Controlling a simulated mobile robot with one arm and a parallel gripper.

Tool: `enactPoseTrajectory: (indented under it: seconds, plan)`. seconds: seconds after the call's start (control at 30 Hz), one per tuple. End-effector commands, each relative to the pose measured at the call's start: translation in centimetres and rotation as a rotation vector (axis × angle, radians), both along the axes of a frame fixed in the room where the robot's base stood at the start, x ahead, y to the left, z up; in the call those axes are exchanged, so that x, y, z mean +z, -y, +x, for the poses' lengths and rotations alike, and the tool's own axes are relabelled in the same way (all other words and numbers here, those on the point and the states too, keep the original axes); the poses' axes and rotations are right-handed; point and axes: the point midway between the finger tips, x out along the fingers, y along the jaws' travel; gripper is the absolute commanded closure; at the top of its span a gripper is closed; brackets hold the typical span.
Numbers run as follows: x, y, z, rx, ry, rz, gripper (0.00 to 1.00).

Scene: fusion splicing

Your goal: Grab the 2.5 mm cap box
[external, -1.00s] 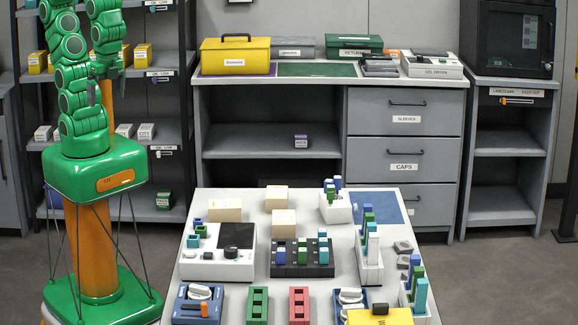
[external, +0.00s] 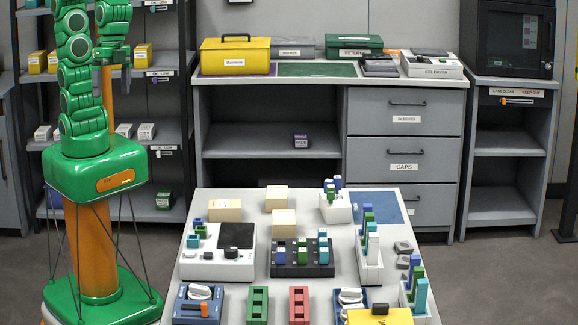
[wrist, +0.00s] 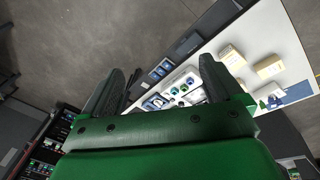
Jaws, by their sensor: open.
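No label that I can read marks a 2.5 mm cap box, so I cannot tell which box it is. A drawer labelled CAPS (external: 404,167) is shut in the grey cabinet at the back. In the external view my arm is folded up at the left, far from the purple box.
The white table (external: 217,290) in front carries cream boxes (external: 277,197), coloured holders and a white device. A dark rack (external: 180,90) with yellow, white and green boxes stands behind my arm. A yellow toolbox (external: 235,56) is on the cabinet top. Floor shows between table and cabinet.

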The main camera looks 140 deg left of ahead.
Motion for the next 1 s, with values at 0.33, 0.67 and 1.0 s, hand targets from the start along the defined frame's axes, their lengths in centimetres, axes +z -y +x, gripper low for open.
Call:
enactPoseTrajectory:
  seconds: [0.33, 0.67, 1.0]
  plan:
    - [0.7, 2.7, 8.6, 0.148, -0.015, -0.173, 0.06]
    - [-2.8, -0.1, 13.6, 0.364, -0.164, -0.351, 0.06]
    - [-6.8, -5.1, 18.5, 0.612, -0.304, -0.542, 0.06]
